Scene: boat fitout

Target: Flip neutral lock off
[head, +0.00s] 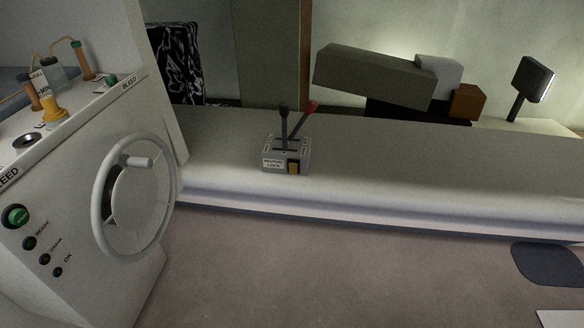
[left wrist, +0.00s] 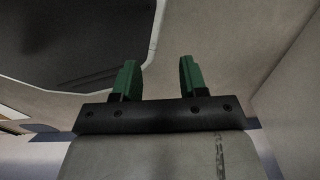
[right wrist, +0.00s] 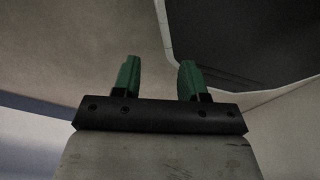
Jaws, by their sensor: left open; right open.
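The throttle box, a small grey unit labelled neutral lock (head: 286,156), sits on the pale ledge in the middle of the head view. On its front face, right of the label, is a yellow-tan switch (head: 293,168); whether it is on or off is too small to tell. Two levers rise from the top, one with a black knob (head: 284,106) and one with a red knob (head: 312,106). My left gripper (left wrist: 158,80) shows green fingers apart, with nothing between them. My right gripper (right wrist: 159,78) is also open and empty. Neither gripper shows in the head view.
A white console with a handwheel (head: 133,197), a green button (head: 16,216) and bleed fittings stands at the left. Grey and brown blocks (head: 374,78) lie behind the ledge (head: 400,160).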

